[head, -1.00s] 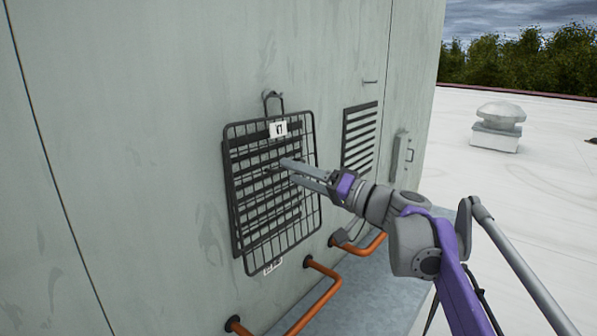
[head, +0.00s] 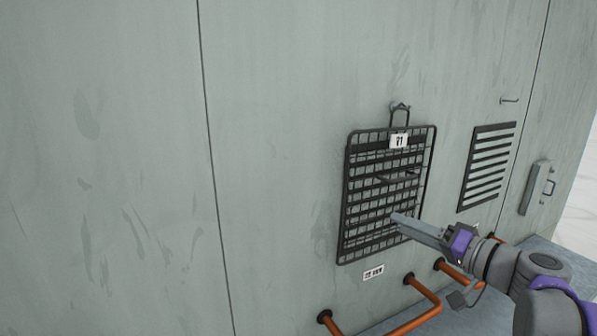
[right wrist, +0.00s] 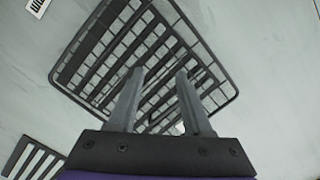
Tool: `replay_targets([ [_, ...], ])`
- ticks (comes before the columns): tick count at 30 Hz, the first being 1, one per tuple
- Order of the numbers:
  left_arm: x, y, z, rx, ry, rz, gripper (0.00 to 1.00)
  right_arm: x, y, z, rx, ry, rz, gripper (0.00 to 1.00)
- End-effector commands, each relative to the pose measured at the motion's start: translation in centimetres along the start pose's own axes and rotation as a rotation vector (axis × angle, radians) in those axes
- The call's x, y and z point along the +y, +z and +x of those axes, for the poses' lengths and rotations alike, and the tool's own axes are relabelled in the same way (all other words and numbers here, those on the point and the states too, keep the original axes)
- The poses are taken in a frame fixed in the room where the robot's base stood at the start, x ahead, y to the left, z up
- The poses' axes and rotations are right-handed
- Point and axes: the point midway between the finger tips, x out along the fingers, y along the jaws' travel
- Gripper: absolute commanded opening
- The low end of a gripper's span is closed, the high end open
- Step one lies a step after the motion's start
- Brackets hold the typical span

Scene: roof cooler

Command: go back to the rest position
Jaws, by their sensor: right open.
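My right gripper (head: 402,222) is in front of the lower right part of a black wire grille (head: 349,205) in the head view. In the right wrist view its two fingers (right wrist: 158,90) stand apart with nothing between them, and the grille (right wrist: 72,62) shows beyond them. I cannot tell how wide the gap to the grille is. The grille hangs below a hook (head: 400,112) on the grey wall and carries a white tag (head: 398,141) at its top. My left gripper is not in view.
A louvred vent (head: 487,165) and a handled latch (head: 537,188) are on the wall to the right. Orange pipes (head: 425,293) come out below the grille. A small white label (head: 373,272) is under it. The wall at left is bare.

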Motion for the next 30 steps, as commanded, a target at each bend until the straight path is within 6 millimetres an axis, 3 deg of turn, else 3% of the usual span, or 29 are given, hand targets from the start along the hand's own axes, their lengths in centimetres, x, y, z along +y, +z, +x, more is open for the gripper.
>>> replay_targets([
  [1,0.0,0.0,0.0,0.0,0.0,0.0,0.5,0.4,3.6,0.5,-0.074,0.04,-0.001,0.5],
  [5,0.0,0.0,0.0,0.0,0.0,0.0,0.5,2.8,13.4,0.4,-0.274,0.202,-0.022,0.5],
  [9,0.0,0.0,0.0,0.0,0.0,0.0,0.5,6.4,23.2,-2.1,-0.459,0.407,-0.096,0.5],
  [12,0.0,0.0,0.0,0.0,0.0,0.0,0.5,9.3,28.8,-5.0,-0.552,0.554,-0.183,0.5],
  [15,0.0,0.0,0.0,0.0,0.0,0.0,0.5,12.0,32.5,-7.9,-0.606,0.683,-0.284,0.5],
  [21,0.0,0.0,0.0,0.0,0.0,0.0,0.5,15.5,35.7,-11.6,-0.63,0.838,-0.443,0.5],
  [30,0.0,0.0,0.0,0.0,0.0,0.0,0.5,16.3,36.1,-12.5,-0.627,0.878,-0.487,0.5],
])
